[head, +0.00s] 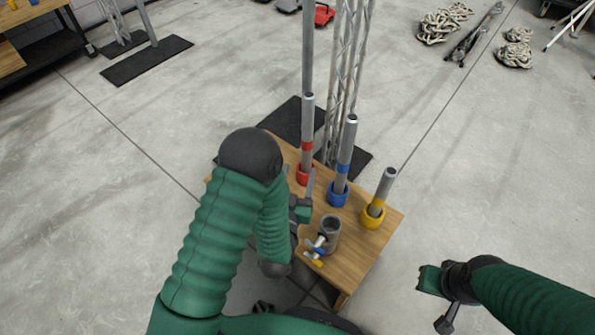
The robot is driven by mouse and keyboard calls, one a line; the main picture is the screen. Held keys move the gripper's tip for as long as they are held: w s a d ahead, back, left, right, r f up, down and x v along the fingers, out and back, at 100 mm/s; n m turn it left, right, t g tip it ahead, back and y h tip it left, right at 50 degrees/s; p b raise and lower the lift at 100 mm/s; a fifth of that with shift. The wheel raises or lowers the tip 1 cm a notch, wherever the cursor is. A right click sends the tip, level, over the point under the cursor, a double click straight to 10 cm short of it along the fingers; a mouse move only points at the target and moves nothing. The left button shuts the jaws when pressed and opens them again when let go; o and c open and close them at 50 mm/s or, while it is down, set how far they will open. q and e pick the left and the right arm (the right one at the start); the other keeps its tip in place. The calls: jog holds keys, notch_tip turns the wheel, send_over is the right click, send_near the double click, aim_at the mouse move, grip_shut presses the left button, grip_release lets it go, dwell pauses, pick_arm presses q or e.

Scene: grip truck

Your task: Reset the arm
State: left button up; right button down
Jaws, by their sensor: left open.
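My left arm comes in from the lower left and bends at a dark elbow over the table's left side. My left gripper (299,188) is open over the wooden table (382,232), close to the red-ringed post (306,135). The arm partly hides it, and I cannot tell whether it touches the post. My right gripper (438,300) is over the floor to the right of the table, apart from everything there.
A blue-ringed post (344,160) and a yellow-ringed post (380,195) stand on the table. A metal truss (345,70) rises behind. The floor at right is clear, with rope coils (445,25) farther back.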

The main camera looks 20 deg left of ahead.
pick_arm(q)
jog(key=shift+s, duration=0.4)
jog(key=shift+w, duration=0.1)
